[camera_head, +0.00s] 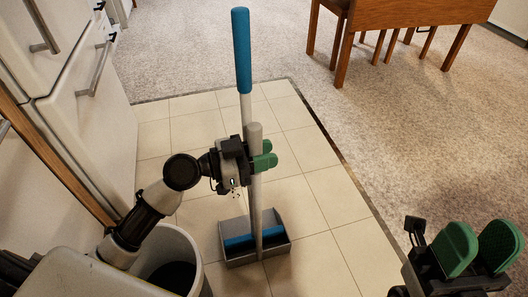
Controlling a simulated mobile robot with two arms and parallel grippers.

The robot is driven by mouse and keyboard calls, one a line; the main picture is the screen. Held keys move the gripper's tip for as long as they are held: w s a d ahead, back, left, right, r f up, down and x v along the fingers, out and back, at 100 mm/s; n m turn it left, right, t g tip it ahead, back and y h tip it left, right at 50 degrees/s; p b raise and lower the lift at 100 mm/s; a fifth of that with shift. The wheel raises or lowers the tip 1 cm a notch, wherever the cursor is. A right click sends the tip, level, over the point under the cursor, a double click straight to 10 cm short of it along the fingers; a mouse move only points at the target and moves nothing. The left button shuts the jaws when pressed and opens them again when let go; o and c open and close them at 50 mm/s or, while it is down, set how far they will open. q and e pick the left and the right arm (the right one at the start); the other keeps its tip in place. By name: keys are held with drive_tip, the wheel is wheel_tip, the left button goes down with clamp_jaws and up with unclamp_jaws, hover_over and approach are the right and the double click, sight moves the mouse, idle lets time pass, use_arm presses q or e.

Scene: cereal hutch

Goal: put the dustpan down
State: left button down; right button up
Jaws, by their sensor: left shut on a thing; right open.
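The grey dustpan (276,246) with its long upright grey handle is in the middle of the view, over or on the tiled floor; I cannot tell whether its base touches the tiles. My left gripper (265,155) is shut on the dustpan's handle near its top. My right gripper (477,248) is at the lower right, apart from the dustpan, with its green fingers open and nothing between them.
A broom with a blue grip (242,50) stands upright behind the dustpan handle. A grey bin (196,248) stands at the lower left. White cabinets (90,110) line the left. A wooden table (410,14) is at the back right. Tiles right of the dustpan are clear.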

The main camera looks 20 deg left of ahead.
use_arm(q)
drive_tip(key=c, duration=0.8)
unclamp_jaws()
drive_tip(key=shift+c, duration=0.2)
drive_tip(key=v, duration=0.7)
drive_tip(key=shift+s+a+r, duration=0.15)
drive_tip(key=shift+s+a, duration=0.05)
